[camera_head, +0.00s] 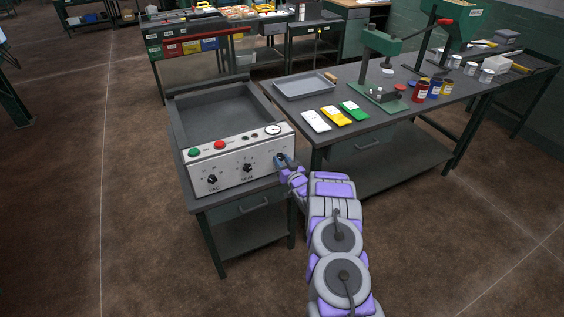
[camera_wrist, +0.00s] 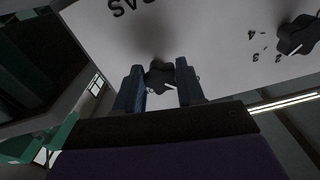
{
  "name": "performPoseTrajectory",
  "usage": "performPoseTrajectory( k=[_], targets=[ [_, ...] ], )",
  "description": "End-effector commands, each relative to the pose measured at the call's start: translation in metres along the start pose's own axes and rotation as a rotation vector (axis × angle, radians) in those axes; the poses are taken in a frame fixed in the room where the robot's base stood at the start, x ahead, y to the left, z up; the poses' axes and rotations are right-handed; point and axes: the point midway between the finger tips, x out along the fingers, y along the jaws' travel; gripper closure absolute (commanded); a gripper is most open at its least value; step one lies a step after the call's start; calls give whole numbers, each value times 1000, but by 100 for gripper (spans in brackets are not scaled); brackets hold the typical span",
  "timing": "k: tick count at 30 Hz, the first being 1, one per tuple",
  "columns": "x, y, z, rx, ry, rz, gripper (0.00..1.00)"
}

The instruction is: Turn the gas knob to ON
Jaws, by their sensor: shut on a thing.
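A white control panel (camera_head: 235,160) forms the front of a grey bench unit, with my arm reaching to its right end. My gripper (camera_head: 281,160) is at the panel face there and covers the knob behind it. In the wrist view my gripper (camera_wrist: 161,84) has its two blue fingers on either side of the black gas knob (camera_wrist: 160,75) and is shut on it. The knob carries a white pointer mark. Upside-down black lettering, apparently GAS, is on the panel (camera_wrist: 205,35) near it. I cannot read the pointer's setting.
Two more black knobs, a left one (camera_head: 212,179) and a middle one (camera_head: 247,167), sit on the panel. Above are a green button (camera_head: 194,152), a red button (camera_head: 219,145) and a round gauge (camera_head: 273,130). A workbench (camera_head: 320,128) stands at the right.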

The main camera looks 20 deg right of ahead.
Motion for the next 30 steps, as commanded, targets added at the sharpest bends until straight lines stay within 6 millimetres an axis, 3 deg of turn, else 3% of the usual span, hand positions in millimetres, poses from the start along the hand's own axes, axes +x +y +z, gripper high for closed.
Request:
performPoseTrajectory(
  k=[11,30],
  targets=[
    [-1,1,0,177,-3,4,92],
    [-1,0,-1,777,1,6,92]
  ],
)
